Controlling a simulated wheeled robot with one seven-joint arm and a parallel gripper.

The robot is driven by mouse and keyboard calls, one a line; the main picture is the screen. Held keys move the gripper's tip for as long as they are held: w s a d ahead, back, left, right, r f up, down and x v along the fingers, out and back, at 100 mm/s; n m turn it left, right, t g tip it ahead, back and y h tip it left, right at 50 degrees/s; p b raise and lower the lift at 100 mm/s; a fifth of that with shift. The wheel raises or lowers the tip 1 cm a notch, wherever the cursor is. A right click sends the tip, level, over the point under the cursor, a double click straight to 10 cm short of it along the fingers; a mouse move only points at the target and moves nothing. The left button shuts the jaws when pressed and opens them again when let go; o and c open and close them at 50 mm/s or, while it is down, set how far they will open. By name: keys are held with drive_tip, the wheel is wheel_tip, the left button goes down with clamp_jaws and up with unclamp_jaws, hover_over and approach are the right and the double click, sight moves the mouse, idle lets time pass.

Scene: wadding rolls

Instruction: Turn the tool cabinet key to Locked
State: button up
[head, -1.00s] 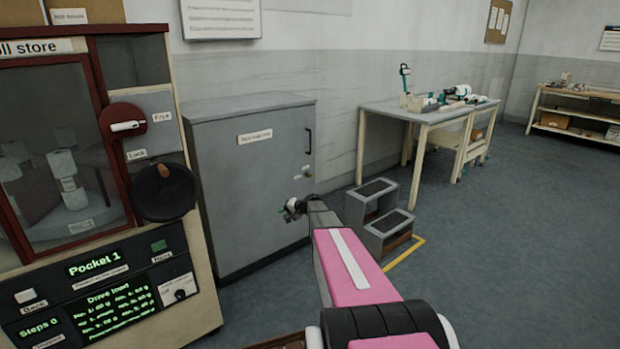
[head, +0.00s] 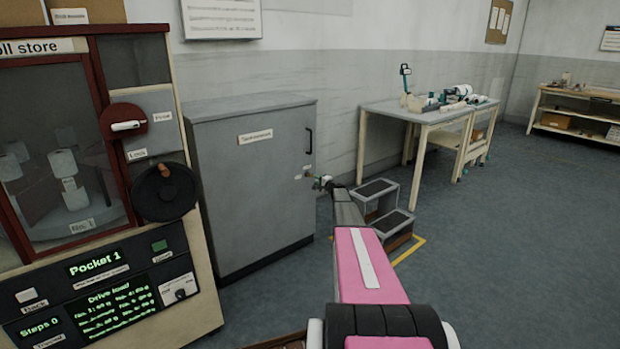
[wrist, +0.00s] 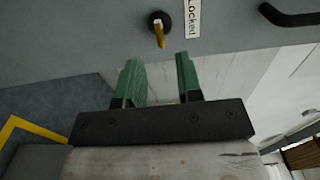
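The grey tool cabinet (head: 245,195) stands against the wall, its door shut. In the wrist view its key (wrist: 158,32) is a yellow tab in a dark round lock. The "Locked" label (wrist: 192,18) is right of the key. The key's yellow tab points mostly down in that picture, not toward the label. My gripper (wrist: 160,72) has green fingers spread apart, with nothing between them. The fingertips are just short of the key and do not appear to touch it. In the head view my gripper (head: 322,183) is beside the cabinet door's right edge, near the lock.
The cabinet's black handle (head: 309,140) is above the lock. A grey step stool (head: 388,208) stands close to my arm, by yellow floor tape (head: 412,250). The roll store machine (head: 100,200) is at the left. Open floor lies to the right.

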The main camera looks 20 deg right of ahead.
sight(310, 175)
drive_tip(key=x, duration=0.7)
drive_tip(key=shift+w, duration=0.3)
drive_tip(key=shift+a, duration=0.1)
clamp_jaws()
